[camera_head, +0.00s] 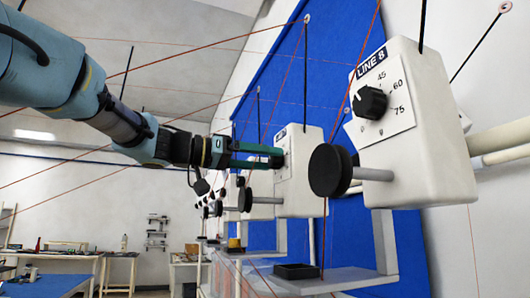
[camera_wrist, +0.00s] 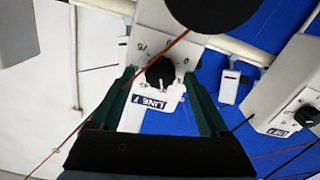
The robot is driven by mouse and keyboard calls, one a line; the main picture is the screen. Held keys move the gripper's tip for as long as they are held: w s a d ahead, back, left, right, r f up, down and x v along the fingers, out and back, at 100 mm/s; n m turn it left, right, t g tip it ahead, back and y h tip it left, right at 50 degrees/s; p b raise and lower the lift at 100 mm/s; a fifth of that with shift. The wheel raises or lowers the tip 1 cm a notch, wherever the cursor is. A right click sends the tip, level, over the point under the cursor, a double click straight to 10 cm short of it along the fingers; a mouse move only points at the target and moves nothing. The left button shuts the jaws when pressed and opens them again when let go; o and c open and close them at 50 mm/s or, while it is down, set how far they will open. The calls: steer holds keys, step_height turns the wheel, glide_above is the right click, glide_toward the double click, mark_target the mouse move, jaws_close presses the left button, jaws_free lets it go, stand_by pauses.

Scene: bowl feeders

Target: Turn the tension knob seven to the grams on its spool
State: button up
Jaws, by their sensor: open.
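The line 7 feeder box (camera_head: 302,180) is white and stands behind the line 8 box in the head view. In the wrist view its label reads LINE 7 upside down, beside a black tension knob (camera_wrist: 160,72) on a white dial plate (camera_wrist: 150,100). The figure 75 shows on the dial; the other figures and the knob's exact setting are unclear. My gripper (camera_head: 276,156) has its green fingers at the face of this box. In the wrist view the open fingers stand on either side of the knob, with visible gaps. I cannot make out the grams on any spool.
The line 8 box (camera_head: 415,130) with its own knob (camera_head: 370,102) and a black disc (camera_head: 329,171) on a rod stands near at right. Thin red threads cross the space around my arm. A black tray (camera_head: 296,271) sits on a shelf below.

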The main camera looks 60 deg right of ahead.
steer(key=shift+s+d, duration=0.1)
steer(key=shift+d, duration=0.05)
jaws_close()
stand_by(0.6)
